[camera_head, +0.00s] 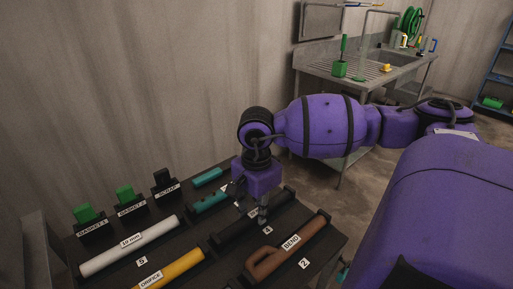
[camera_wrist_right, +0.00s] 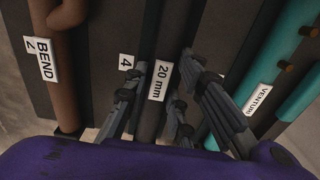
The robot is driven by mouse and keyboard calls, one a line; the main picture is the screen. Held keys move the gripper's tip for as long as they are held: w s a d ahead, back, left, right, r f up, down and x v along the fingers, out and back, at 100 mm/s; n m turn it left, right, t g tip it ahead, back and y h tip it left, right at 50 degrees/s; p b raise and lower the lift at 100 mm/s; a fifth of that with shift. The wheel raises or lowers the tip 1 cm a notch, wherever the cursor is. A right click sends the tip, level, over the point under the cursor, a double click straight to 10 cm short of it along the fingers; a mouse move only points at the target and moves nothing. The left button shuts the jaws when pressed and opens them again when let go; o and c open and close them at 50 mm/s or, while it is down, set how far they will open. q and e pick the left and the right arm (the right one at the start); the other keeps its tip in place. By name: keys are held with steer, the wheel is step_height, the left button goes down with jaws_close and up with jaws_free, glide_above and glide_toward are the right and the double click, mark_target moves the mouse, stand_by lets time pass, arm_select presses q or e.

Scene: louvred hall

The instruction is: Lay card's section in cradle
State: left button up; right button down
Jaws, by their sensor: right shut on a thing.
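A dark pipe section labelled 20 mm (camera_wrist_right: 148,125) lies along the black rack (camera_head: 222,268). My right gripper (camera_head: 262,217) points down over it. In the right wrist view my right gripper (camera_wrist_right: 164,66) has its fingers on both sides of this section and is shut on it. I cannot tell whether the section is lifted clear of its cradle. Other sections lie in the rack: a white one labelled 10 mm (camera_head: 120,248), a yellow ORIFICE (camera_head: 180,266), a brown BEND (camera_head: 315,238) and a teal VENTURI (camera_wrist_right: 291,92). I cannot make out the card. My left gripper is out of view.
Stands labelled GASKET 1 (camera_head: 91,226), GASKET 2 (camera_head: 132,210) and SCRAP (camera_head: 167,192) line the rack's back left edge. Number plates 6 (camera_head: 142,261), 4 (camera_head: 268,230) and 2 (camera_head: 304,263) mark places. A steel sink bench (camera_head: 345,72) stands behind, apart from the rack.

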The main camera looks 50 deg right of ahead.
mark_target(256, 212)
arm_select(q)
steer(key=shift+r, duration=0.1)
arm_select(e)
steer(key=shift+r, duration=0.15)
steer(key=shift+r, duration=0.25)
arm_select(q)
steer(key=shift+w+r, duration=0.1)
arm_select(e)
steer(key=shift+r+p, duration=1.4)
steer(key=shift+r, duration=2.25)
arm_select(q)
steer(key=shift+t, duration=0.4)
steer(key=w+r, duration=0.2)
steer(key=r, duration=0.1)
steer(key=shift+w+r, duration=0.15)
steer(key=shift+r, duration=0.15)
arm_select(e)
steer(key=shift+a, duration=0.1)
